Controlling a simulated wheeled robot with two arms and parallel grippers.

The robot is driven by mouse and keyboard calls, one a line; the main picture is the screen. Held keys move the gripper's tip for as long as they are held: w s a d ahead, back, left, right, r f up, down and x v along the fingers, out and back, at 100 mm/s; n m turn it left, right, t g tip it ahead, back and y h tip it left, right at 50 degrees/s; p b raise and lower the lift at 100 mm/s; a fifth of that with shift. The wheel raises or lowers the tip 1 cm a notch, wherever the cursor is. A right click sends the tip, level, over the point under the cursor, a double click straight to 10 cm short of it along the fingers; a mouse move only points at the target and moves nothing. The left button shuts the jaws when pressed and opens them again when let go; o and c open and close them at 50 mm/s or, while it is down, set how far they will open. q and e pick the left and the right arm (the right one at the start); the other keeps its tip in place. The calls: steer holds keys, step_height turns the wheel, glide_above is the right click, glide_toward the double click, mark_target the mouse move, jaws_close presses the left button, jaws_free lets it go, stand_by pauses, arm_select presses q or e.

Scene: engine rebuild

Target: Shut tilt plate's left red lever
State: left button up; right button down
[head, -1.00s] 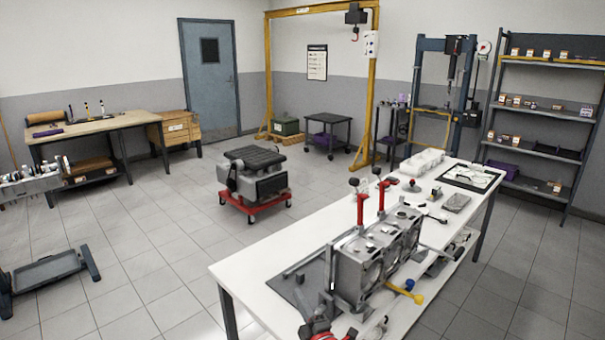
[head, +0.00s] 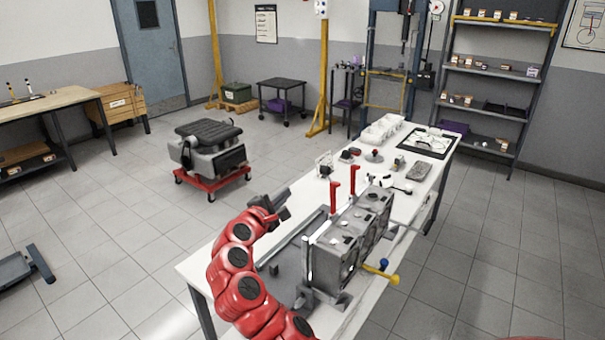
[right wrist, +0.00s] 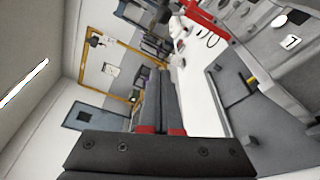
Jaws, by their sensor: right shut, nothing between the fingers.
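The left red lever (head: 335,196) stands upright beside the grey engine block (head: 345,240) on the tilt plate (head: 285,268). The other red lever (head: 352,178) stands upright farther back. My right gripper (head: 282,197) is shut and empty, to the left of the left lever and apart from it, over the bench's left side. In the right wrist view, its dark fingers (right wrist: 160,76) lie together, and a red lever (right wrist: 203,20) shows at the top; I cannot tell which one. My left gripper is not in view.
The white bench (head: 420,175) carries white trays (head: 382,130), small parts and a black-framed mat (head: 432,142) at its far end. A yellow-ended handle (head: 385,274) sticks out at the block's right. An engine on a red dolly (head: 212,182) stands on the floor at left.

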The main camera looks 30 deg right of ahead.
steer(key=p, duration=0.6)
glide_above(331, 193)
steer(key=w+a, duration=0.3)
steer(key=a, duration=0.1)
steer(key=shift+a+r, duration=0.2)
steer(key=shift+a, duration=0.05)
